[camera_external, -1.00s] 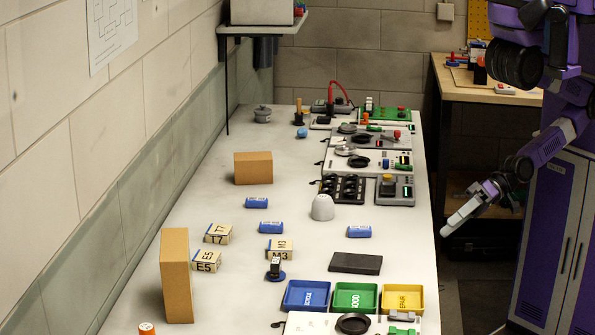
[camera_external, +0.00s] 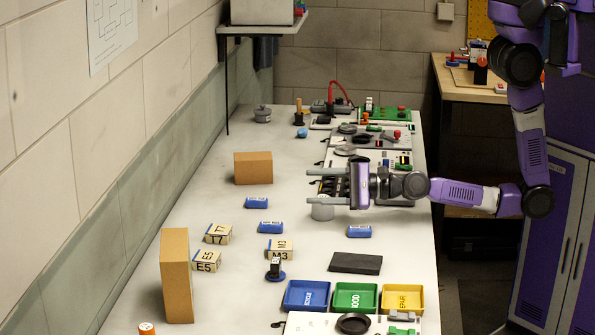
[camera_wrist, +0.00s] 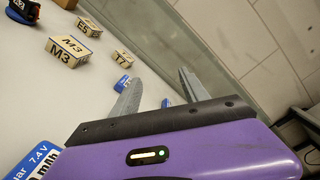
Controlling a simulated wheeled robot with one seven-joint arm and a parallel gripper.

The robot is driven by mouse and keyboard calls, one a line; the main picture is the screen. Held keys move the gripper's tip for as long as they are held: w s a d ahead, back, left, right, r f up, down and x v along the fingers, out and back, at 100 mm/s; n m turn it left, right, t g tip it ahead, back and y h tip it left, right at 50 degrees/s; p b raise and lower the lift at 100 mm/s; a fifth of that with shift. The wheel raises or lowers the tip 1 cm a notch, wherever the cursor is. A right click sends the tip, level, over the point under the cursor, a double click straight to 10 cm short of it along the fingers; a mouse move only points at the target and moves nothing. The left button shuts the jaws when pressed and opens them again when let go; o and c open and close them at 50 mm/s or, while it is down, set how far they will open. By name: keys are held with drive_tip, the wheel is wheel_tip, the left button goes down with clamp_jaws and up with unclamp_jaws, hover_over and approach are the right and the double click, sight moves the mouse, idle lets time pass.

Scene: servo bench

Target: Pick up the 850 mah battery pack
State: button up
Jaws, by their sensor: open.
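Three blue battery packs lie on the bench: one at the upper left (camera_external: 258,202), one below it (camera_external: 271,228) and one to the right (camera_external: 359,231). Their labels are too small to read in the external view. In the wrist view a near blue pack (camera_wrist: 38,162) shows "7.4 V" and "mAh", its capacity number cut off. Two more blue packs show there, near the left finger (camera_wrist: 122,84) and between the fingers (camera_wrist: 166,103). I cannot tell which is the 850 mAh one. My gripper (camera_external: 313,187) is open and empty above the bench, pointing left, above and beyond the packs' right one.
A pale dome (camera_external: 322,211) stands under my gripper. Cardboard boxes (camera_external: 253,168) (camera_external: 176,275) stand upright on the left. Cream labelled blocks (camera_external: 218,234), a dark slab (camera_external: 355,264) and coloured trays (camera_external: 306,295) are nearer. Device panels line the right edge.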

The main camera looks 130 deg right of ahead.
drive_tip(key=d+r+m+g+h+p, duration=0.1)
drive_tip(key=d+r+m, duration=0.15)
drive_tip(key=d, duration=0.25)
drive_tip(key=d+r+m+h, duration=0.1)
drive_tip(key=d+m, duration=0.3)
drive_tip(key=d, duration=0.2)
drive_tip(key=m+g+y+p, duration=0.3)
drive_tip(key=m+y+p, duration=0.1)
drive_tip(key=m, duration=0.1)
approach(258, 199)
drive_tip(key=shift+w+d, duration=0.35)
drive_tip(key=shift+w, duration=0.15)
drive_tip(key=shift+w+d+f+m, duration=0.15)
drive_tip(key=shift+f+m, duration=0.1)
drive_tip(key=shift+x, duration=3.55)
clamp_jaws()
